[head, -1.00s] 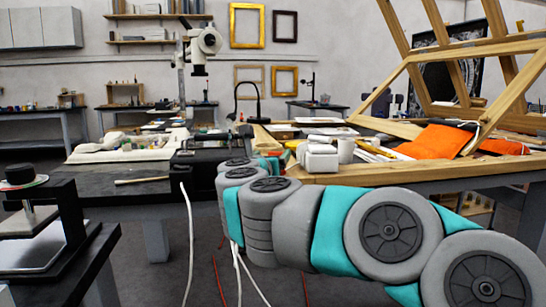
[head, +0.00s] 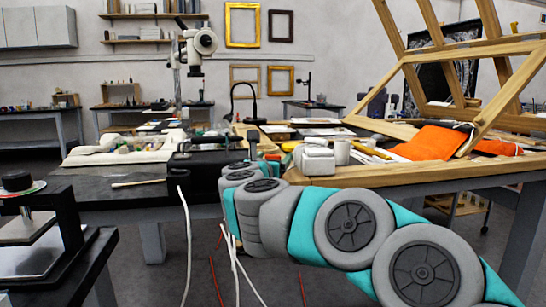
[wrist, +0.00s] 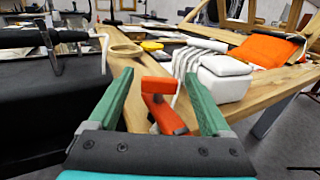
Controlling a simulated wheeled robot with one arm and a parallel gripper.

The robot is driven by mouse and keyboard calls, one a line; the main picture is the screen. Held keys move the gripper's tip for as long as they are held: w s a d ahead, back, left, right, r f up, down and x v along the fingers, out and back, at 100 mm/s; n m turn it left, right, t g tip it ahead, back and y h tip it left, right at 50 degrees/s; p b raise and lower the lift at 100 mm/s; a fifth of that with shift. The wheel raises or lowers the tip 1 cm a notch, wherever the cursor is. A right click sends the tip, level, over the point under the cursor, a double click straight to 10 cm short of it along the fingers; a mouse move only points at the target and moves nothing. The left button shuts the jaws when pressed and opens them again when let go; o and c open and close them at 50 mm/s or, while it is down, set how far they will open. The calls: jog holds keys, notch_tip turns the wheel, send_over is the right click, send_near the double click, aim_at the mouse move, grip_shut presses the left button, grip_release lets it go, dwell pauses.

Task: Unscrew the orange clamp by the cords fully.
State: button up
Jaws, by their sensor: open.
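The orange clamp (wrist: 168,115) shows in the wrist view near the wooden frame's edge, with a reddish-orange body and a grey and orange upper part. My gripper (wrist: 158,78) is open, with its two green fingers apart on either side of the clamp in the picture. I cannot tell whether either finger touches it. The clamp's lower part is hidden behind my gripper's dark palm. White cords (wrist: 184,62) run just behind and right of the clamp.
A white lidded box (wrist: 224,80) stands right of the clamp on the wooden frame (head: 400,176). An orange cloth (head: 432,143) lies farther right. A dark table (head: 125,190) is on the left. Loose white cords hang below my arm.

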jog(key=shift+w, duration=0.15)
grip_shut()
dwell(0.6)
